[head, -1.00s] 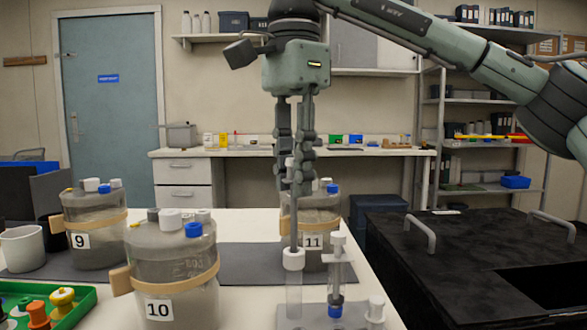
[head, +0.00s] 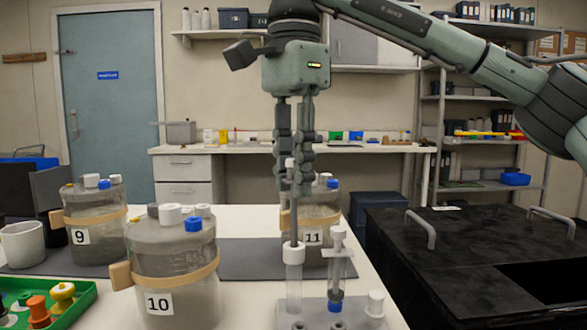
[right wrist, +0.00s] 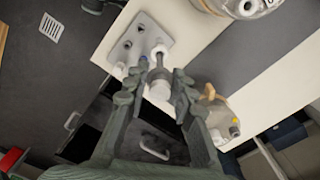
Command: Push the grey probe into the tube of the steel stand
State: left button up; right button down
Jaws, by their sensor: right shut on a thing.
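The grey probe (head: 294,222) is a thin upright rod. My right gripper (head: 296,188) is shut on its upper part. Its lower end meets the white collar (head: 294,253) on top of a clear tube (head: 294,288); how deep it reaches inside I cannot tell. The tube stands on the steel stand (head: 314,314) at the front edge of the head view. In the right wrist view the fingers (right wrist: 156,88) are around the probe's white top (right wrist: 160,90), with the stand plate (right wrist: 128,48) beyond. My left gripper is out of view.
A syringe-like piece (head: 337,270) and a white cap (head: 375,304) stand on the stand right of the tube. Vessel 11 (head: 322,215) is close behind my gripper. Vessel 10 (head: 175,262), vessel 9 (head: 95,217) and a green tray (head: 80,300) are to the left.

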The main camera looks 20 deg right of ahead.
aim_at(294, 231)
jog(key=shift+f+b, duration=0.35)
jog(key=shift+f, duration=0.65)
dwell(0.8)
dwell(0.4)
jog(key=shift+f, duration=0.7)
dwell(0.4)
jog(key=shift+f+b, duration=1.25)
jog(key=shift+f, duration=1.1)
dwell(2.3)
